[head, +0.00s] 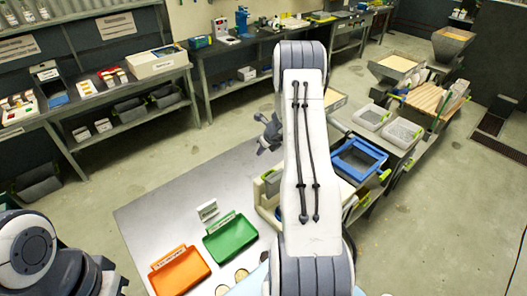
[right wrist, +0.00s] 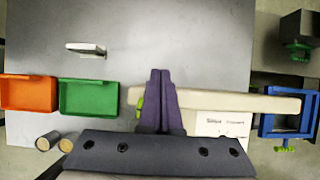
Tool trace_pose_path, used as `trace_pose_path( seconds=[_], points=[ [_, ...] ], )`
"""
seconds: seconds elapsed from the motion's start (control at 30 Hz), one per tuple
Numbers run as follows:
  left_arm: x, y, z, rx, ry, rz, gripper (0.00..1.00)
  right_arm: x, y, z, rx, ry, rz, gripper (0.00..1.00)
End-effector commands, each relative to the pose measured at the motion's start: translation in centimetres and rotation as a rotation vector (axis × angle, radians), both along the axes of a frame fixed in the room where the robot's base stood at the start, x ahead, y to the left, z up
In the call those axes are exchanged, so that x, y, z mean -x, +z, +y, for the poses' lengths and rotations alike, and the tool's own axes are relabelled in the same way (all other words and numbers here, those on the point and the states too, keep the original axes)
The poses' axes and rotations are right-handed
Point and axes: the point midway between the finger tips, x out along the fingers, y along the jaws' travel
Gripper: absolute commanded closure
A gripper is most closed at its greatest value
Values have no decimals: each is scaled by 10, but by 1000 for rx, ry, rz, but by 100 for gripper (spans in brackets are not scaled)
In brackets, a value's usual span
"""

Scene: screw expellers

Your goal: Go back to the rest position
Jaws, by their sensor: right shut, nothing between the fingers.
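My right arm fills the middle of the head view. My right gripper (head: 268,133) shows left of its forearm, above the grey worktable, partly hidden by the arm. In the right wrist view the two purple fingers (right wrist: 161,85) are together with nothing between them, in front of a beige box (right wrist: 225,103). They look down on the table from above; contact with anything cannot be seen.
An orange tray (head: 180,273) and a green tray (head: 231,238) lie on the grey table (head: 150,208), with a small white sign (head: 207,210) behind. A blue-framed crate (head: 358,160) stands right of my arm. Benches line the back and left. Floor between is clear.

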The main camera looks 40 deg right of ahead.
Motion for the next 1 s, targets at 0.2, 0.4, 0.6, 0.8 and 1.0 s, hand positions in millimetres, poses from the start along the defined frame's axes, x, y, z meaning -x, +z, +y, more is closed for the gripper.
trace_pose_path(
  seconds=[0.2,0.4,0.6,0.8,1.0],
  points=[
    [0,14,0,-1,1,1,100,-6,11,2,1,2,2,100],
    [0,14,0,-1,0,1,100,-6,10,2,1,3,1,100],
    [0,-1,0,-1,0,1,100,-22,19,44,46,189,-7,100],
    [0,-38,0,-1,1,1,100,-34,47,182,190,796,-42,100],
    [0,-77,0,-1,2,1,100,18,66,326,367,1512,-108,100]
  ],
)
